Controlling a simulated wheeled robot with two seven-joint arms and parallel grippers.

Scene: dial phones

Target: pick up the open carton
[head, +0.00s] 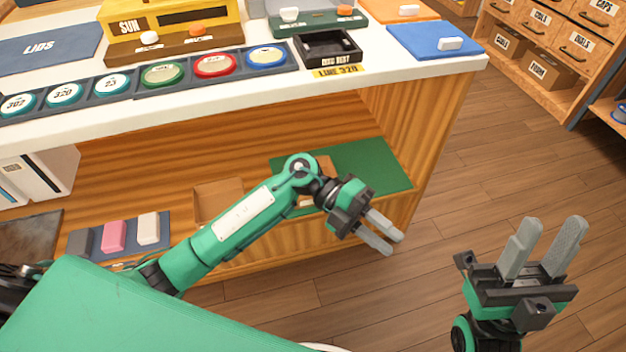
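A brown carton (207,205) stands on the low shelf under the counter, partly hidden behind my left forearm; it looks open-topped. Another brown cardboard piece (326,167) lies on the green mat (372,165), mostly hidden by my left wrist, so I cannot tell whether it is an open carton. My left gripper (393,244) is empty, in front of the shelf and mat, its fingers apart and pointing to the lower right. My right gripper (553,222) is open and empty over the floor at the right, away from both.
The white counter (225,103) overhangs the shelf and holds dials, a black tray (328,48) and a blue mat (432,41). Small blocks on a mat (113,236) and white binders (40,178) sit on the shelf's left. A wooden cabinet (545,60) stands back right. Floor at right is clear.

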